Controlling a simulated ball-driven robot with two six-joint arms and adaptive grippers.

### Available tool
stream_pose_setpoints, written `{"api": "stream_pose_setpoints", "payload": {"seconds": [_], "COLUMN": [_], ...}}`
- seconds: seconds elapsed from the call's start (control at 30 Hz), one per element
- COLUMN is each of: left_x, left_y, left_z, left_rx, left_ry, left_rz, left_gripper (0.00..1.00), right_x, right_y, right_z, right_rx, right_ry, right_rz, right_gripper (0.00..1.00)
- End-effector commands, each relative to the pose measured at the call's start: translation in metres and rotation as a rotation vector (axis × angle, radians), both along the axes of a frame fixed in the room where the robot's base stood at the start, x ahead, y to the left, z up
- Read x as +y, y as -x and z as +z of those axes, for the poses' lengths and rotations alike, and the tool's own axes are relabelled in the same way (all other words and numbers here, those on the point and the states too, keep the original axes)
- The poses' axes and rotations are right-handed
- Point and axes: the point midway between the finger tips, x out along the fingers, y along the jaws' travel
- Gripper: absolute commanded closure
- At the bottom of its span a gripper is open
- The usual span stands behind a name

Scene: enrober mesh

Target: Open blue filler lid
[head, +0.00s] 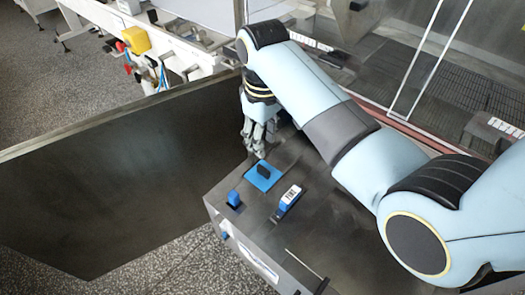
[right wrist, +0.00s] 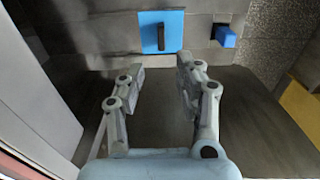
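The blue filler lid (head: 262,182) is a flat blue square with a black upright handle (head: 264,170). It lies shut on the dark metal top of the machine. In the right wrist view the lid (right wrist: 174,31) and its handle (right wrist: 160,38) are at the top centre, beyond my fingertips. My right gripper (head: 254,147) is just behind the lid in the head view, apart from it. In the right wrist view my right gripper (right wrist: 160,73) has its two fingers spread with nothing between them. My left gripper is not in view.
A small blue block (head: 234,199) and a blue-and-white device (head: 288,200) sit near the lid on the machine top. A large dark metal panel (head: 110,185) stands at the left. A glass-fronted section (head: 425,65) rises behind my right arm.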

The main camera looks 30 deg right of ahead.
Motion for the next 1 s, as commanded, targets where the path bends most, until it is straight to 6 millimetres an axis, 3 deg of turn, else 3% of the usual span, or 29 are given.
{"api": "stream_pose_setpoints", "payload": {"seconds": [0.1, 0.27, 0.5, 0.67, 0.87, 1.0], "left_x": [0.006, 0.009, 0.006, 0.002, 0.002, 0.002], "left_y": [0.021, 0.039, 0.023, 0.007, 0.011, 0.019], "left_z": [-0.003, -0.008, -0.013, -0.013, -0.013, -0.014], "left_rx": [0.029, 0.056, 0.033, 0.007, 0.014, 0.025], "left_ry": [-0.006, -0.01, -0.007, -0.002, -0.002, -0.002], "left_rz": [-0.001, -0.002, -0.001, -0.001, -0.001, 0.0], "left_gripper": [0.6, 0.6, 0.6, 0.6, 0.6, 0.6], "right_x": [0.0, 0.0, 0.0, 0.0, 0.0, 0.0], "right_y": [0.002, 0.001, 0.001, 0.001, 0.001, 0.001], "right_z": [-0.023, -0.056, -0.09, -0.097, -0.097, -0.097], "right_rx": [0.005, 0.004, 0.002, 0.001, 0.0, 0.001], "right_ry": [0.0, 0.0, 0.0, 0.0, 0.0, 0.0], "right_rz": [0.0, 0.0, -0.001, -0.001, -0.001, -0.001], "right_gripper": [0.65, 0.65, 0.65, 0.65, 0.65, 0.8]}}
